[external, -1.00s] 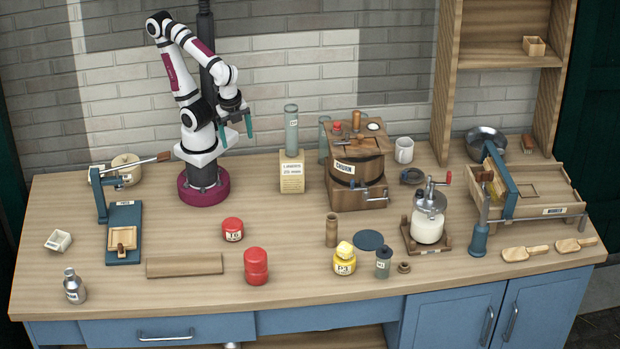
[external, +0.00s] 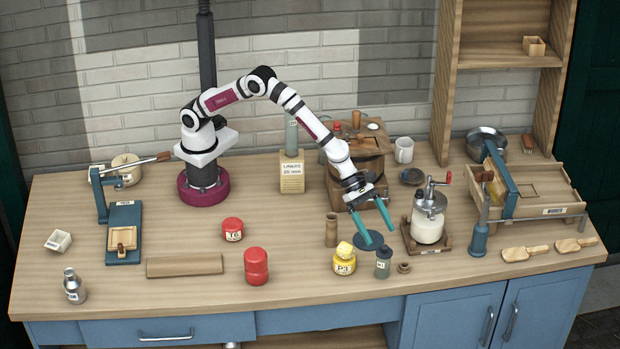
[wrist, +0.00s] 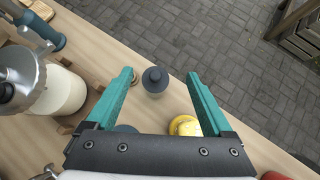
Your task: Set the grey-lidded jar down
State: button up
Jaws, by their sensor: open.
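The grey-lidded jar (external: 383,264) stands upright on the wooden counter near its front edge. It is a small grey-green jar with a dark grey lid and a pale label. My gripper (external: 378,236) is open and empty, pointing down above and just behind the jar. In the wrist view the jar (wrist: 155,82) shows between the two teal fingertips (wrist: 159,74), apart from both. A dark blue round disc (external: 372,242) lies on the counter behind the jar, partly hidden by my fingers.
A yellow jar (external: 344,260) stands close left of the grey-lidded jar. A small brown ring (external: 404,268) lies close right. A wooden cylinder (external: 332,230) stands behind the yellow jar. The counter's front strip is clear.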

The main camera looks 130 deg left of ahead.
aim_at(379, 250)
jog(key=shift+n, duration=0.6)
jog(key=f, duration=0.5)
jog(key=w+f, duration=0.1)
jog(key=f, duration=0.2)
jog(key=shift+a+f, duration=0.2)
jog(key=shift+a, duration=0.1)
jog(key=shift+w+d+f, duration=0.1)
jog(key=shift+w+f, duration=0.4)
jog(key=shift+w, duration=0.05)
jog(key=shift+w+f, duration=0.3)
jog(key=shift+w, duration=0.05)
grip_shut()
